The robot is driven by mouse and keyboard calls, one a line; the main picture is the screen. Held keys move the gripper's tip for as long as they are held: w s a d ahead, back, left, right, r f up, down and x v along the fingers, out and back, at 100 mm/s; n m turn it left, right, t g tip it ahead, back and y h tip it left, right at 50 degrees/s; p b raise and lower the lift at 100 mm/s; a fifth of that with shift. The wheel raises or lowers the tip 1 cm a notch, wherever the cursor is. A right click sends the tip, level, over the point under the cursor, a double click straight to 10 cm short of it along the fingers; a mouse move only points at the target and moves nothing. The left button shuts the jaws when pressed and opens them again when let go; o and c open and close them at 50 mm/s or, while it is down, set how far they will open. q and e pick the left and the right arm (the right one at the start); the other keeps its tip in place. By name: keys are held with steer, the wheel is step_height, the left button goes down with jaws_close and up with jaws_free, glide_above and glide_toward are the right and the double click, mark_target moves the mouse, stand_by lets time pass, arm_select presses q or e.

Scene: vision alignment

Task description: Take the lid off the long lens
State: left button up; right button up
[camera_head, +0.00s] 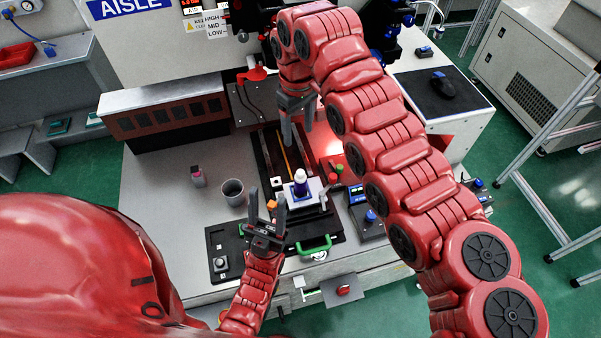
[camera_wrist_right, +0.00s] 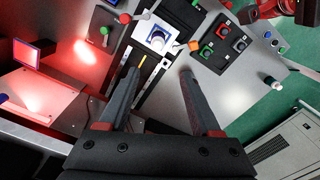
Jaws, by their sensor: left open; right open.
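An upright lens-like piece (camera_head: 300,181) with a white top and a dark blue-purple body stands on a white square stage (camera_head: 314,190). I take it to be the long lens; it also shows in the right wrist view (camera_wrist_right: 157,40), seen from above. I cannot tell where its lid ends. My left gripper (camera_head: 267,203) is open and empty, just left of the stage and nearer the front edge. My right gripper (camera_head: 297,128) is open and empty, behind the lens and apart from it. Its two fingers (camera_wrist_right: 160,76) point toward the stage in the wrist view.
A grey cup (camera_head: 233,192) and a small pink-grey bottle (camera_head: 197,176) stand left of the stage. A green handle (camera_head: 314,246) is in front. A control box with a blue knob (camera_head: 370,217) stands at right. A dark machine column rises behind.

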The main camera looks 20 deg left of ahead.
steer(key=p, duration=0.3)
glide_above(301, 172)
steer(key=f, duration=1)
steer(key=shift+s+a+f, duration=0.15)
steer(key=shift+a, duration=0.1)
steer(key=shift+f+p, duration=0.2)
steer(key=shift+p, duration=0.2)
step_height(301, 172, down, 4)
steer(key=shift+d+r+p, duration=0.15)
steer(key=shift+r+p, duration=0.1)
steer(key=shift+p, duration=0.8)
steer(key=shift+f, duration=0.75)
jaws_close()
